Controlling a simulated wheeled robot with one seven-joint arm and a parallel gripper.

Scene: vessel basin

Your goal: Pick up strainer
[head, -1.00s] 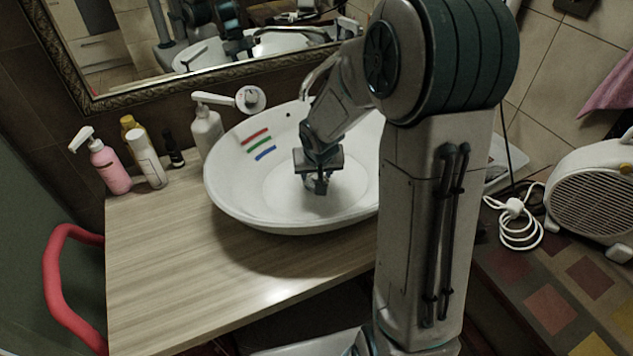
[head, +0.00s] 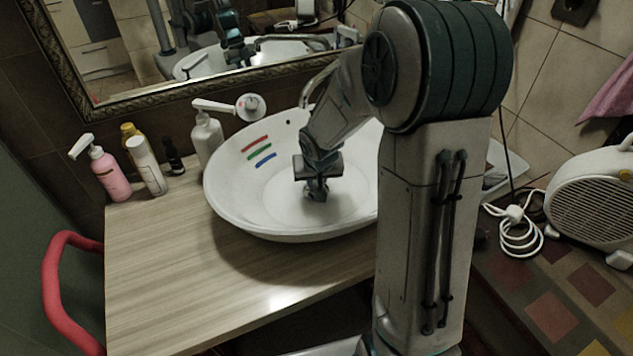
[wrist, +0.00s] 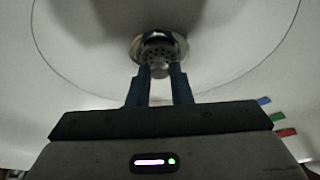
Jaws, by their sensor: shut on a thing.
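The strainer (wrist: 158,46) is a small round metal piece with holes and a knob. In the wrist view it sits at the drain in the bottom of the white basin (head: 235,205). My gripper (wrist: 160,71) reaches down into the basin with its two dark fingers close together on the strainer's knob. In the head view my gripper (head: 317,193) is low over the basin floor, and the strainer is hidden there. I cannot tell whether the strainer is lifted off the drain.
The basin stands on a wooden counter (head: 160,270). Pump bottles, a pink one (head: 108,172) and a white one (head: 207,135), stand at its left and back. Red, green and blue strips (head: 260,152) lie on the basin's inner wall. A mirror (head: 130,60) is behind.

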